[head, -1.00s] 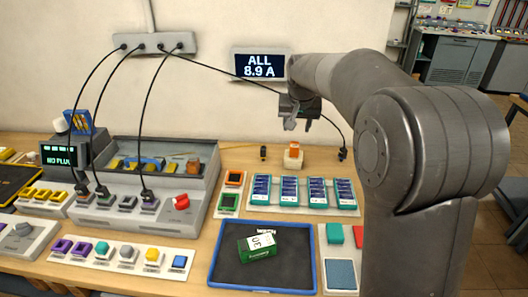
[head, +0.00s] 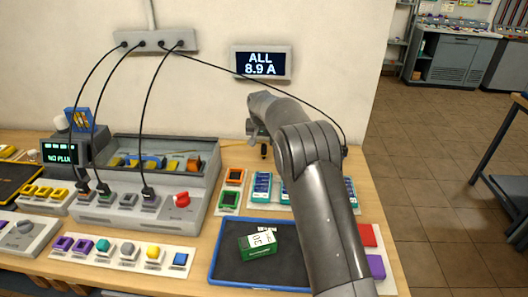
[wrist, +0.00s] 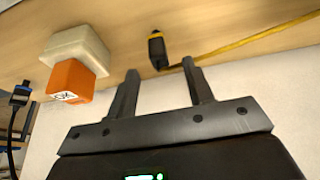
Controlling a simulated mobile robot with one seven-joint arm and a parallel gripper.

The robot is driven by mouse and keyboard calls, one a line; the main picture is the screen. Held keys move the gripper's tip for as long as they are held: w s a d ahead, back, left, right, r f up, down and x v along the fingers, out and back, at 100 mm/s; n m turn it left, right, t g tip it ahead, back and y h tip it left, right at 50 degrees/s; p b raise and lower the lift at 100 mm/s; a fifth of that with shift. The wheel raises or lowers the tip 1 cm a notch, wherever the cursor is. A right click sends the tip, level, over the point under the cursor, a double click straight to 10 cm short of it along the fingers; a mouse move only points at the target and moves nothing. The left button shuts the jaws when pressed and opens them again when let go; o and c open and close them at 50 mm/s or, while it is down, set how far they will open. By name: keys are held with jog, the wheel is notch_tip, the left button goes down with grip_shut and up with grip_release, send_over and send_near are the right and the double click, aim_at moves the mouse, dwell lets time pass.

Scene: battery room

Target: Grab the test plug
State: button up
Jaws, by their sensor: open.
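A small black plug with a yellow band (wrist: 157,48), probably the test plug, lies at the back of the wooden table with a yellow cord beside it. In the head view the plug (head: 264,152) shows just below my gripper (head: 254,132). In the wrist view my gripper (wrist: 160,70) is open and empty. The plug is just beyond the fingertips, roughly in line with the gap between them, and apart from both fingers. A second black plug with a blue band (wrist: 20,96) hangs on a black cable at the left of the wrist view.
An orange block on a cream base (wrist: 72,78) stands close to the left finger; my arm hides it in the head view. The wall (head: 330,90) is close behind. A blue-rimmed tray (head: 214,262) holds a green box (head: 257,243). A grey console (head: 160,220) stands left.

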aim_at(264, 146)
jog(key=x, duration=0.8)
jog(key=shift+w+d, duration=0.1)
jog(key=shift+w, duration=0.1)
jog(key=shift+r, duration=0.1)
grip_shut()
